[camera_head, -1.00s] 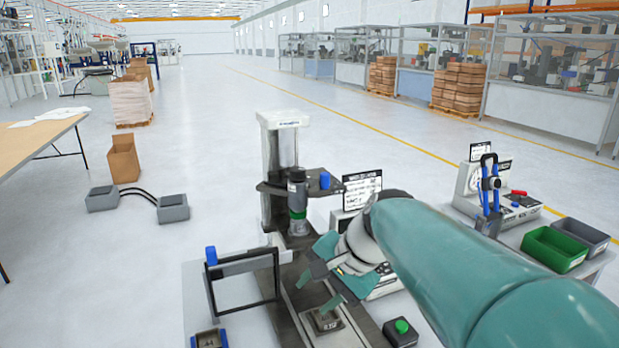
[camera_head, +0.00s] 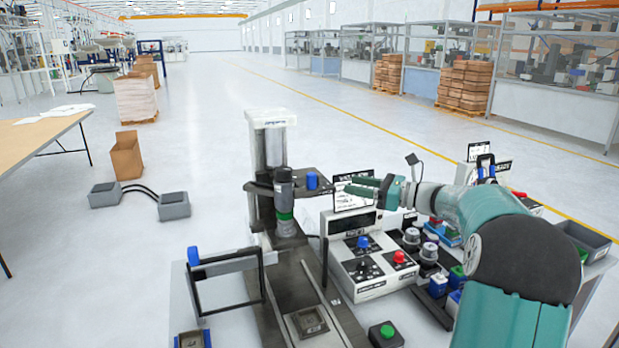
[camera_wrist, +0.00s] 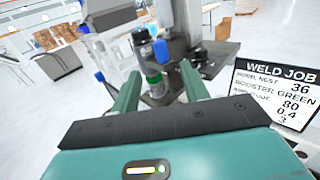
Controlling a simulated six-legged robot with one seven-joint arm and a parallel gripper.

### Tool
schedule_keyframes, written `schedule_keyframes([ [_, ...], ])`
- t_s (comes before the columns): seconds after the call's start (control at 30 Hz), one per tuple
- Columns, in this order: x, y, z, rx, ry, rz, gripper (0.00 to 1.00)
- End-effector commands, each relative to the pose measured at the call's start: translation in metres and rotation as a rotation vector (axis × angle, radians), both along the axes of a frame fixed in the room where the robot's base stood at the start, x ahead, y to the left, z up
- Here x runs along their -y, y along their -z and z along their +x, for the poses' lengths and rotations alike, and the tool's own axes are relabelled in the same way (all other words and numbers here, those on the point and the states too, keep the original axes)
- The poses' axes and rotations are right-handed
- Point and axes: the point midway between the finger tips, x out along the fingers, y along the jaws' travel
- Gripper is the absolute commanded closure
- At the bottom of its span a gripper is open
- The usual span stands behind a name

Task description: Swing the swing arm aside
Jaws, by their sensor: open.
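A dark horizontal arm (camera_head: 262,187), which looks like the swing arm, sticks out from the pale column (camera_head: 270,145) of a press. A blue knob (camera_head: 312,181) stands upright at its right end. A dark cylinder with a green ring (camera_head: 285,205) hangs through it above the base. My gripper (camera_head: 352,187) is open and empty, to the right of the blue knob at about its height, pointing left at it. In the wrist view my gripper (camera_wrist: 160,72) shows two spread fingers, with the blue knob (camera_wrist: 161,52) beyond them and apart from them.
A black frame with a blue grip (camera_head: 193,256) stands left of the base. A control box (camera_head: 362,265) and a weld job sign (camera_wrist: 275,92) stand close to my gripper. A green button (camera_head: 387,332) is in front. Several coloured parts sit on a tray at right.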

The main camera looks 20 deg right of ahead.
Motion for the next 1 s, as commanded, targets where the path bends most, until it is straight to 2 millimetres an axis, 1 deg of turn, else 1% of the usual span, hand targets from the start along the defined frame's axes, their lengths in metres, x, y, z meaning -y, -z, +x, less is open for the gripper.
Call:
schedule_keyframes([
  [0.17,-0.023,0.000,0.021,0.000,-0.005,-0.001,0.55],
  [0.4,-0.058,0.001,0.055,-0.001,-0.006,-0.002,0.55],
  [0.6,-0.081,0.001,0.081,0.000,-0.007,-0.004,0.55],
  [0.7,-0.088,0.001,0.088,-0.001,-0.007,-0.004,0.55],
  [0.8,-0.091,0.000,0.092,0.000,-0.005,-0.004,0.55],
  [1.0,-0.092,0.000,0.093,-0.001,-0.004,-0.005,0.55],
])
